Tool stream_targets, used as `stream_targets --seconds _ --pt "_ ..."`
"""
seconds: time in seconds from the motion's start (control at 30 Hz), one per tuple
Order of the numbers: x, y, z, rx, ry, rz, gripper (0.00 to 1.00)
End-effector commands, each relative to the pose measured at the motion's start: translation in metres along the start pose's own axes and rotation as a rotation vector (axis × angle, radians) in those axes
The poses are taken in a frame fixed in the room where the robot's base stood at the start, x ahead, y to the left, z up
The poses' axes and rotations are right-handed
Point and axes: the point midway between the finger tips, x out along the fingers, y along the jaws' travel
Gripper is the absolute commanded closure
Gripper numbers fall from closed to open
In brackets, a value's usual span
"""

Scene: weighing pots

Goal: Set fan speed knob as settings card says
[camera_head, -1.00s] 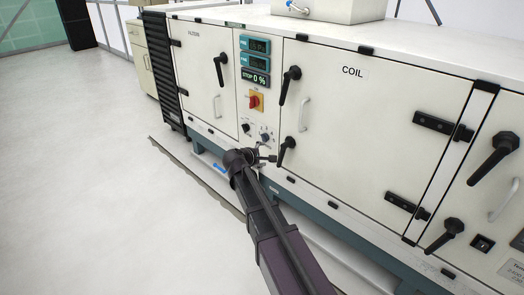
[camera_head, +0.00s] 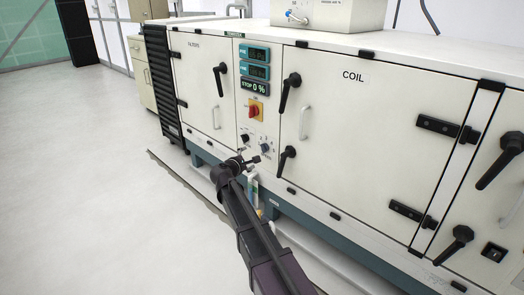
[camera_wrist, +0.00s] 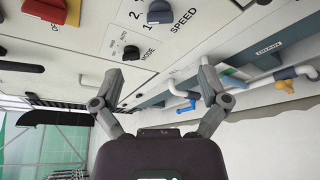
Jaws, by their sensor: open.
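The fan speed knob (camera_head: 265,149) is a small grey knob low on the control panel, right of the black mode knob (camera_head: 245,138). In the wrist view the speed knob (camera_wrist: 160,12) is at the top edge beside the word SPEED and the figures 1 and 2; the mode knob (camera_wrist: 131,52) is below left of it. My gripper (camera_wrist: 160,78) is open and empty, its fingers apart and not touching either knob. In the head view my gripper (camera_head: 255,161) is just below the knobs. The display (camera_head: 254,87) reads STOP 0 %. I cannot make out a settings card.
A red switch on a yellow plate (camera_head: 256,109) sits above the knobs. Black door handles (camera_head: 286,159) stick out close to the right, on the COIL door. Pipes with a blue valve handle (camera_wrist: 186,106) run below the panel. The floor at left is clear.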

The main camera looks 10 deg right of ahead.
Motion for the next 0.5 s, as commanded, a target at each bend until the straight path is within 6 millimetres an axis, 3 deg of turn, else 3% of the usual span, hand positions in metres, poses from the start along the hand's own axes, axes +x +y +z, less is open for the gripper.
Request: stream_targets --seconds 0.27,0.5 --pt "0.027 0.000 -0.002 0.001 0.000 -0.001 0.06" --pt "0.063 0.000 -0.003 0.001 0.000 -0.001 0.06"
